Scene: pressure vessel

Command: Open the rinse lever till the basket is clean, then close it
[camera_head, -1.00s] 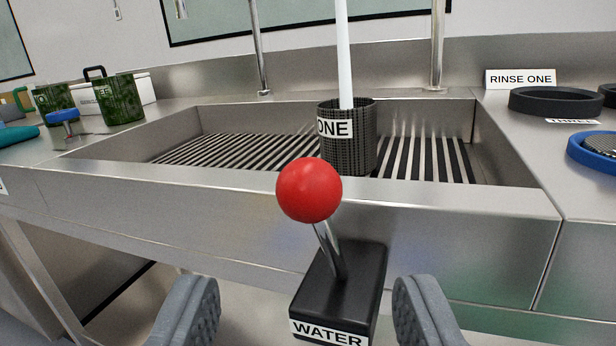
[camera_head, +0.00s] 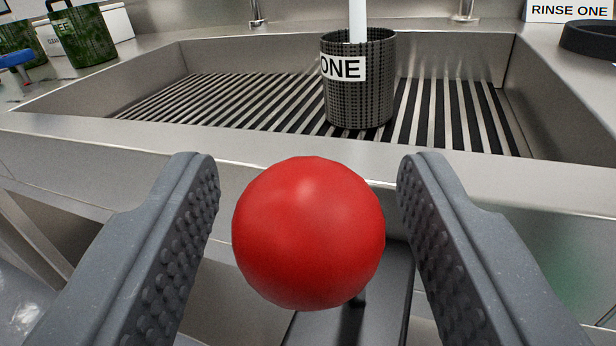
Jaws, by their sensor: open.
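The rinse lever's red ball knob (camera_head: 308,232) is large in the lower middle of the view. Its black base (camera_head: 345,325) shows below, and the knob hides most of the shaft. My gripper (camera_head: 308,165) is open, with one grey padded finger on each side of the knob and a visible gap on both sides. The dark mesh basket (camera_head: 360,95), labelled ONE, stands upright on the slatted sink grate. A white stream or tube (camera_head: 358,20) comes down into the basket's top. The basket's inside is hidden.
The steel sink (camera_head: 200,135) has its front rim just beyond my fingers. A RINSE ONE sign (camera_head: 568,10) and a black ring (camera_head: 588,38) are at the right. A green basket (camera_head: 83,35) and a blue-topped item (camera_head: 15,60) are at the left.

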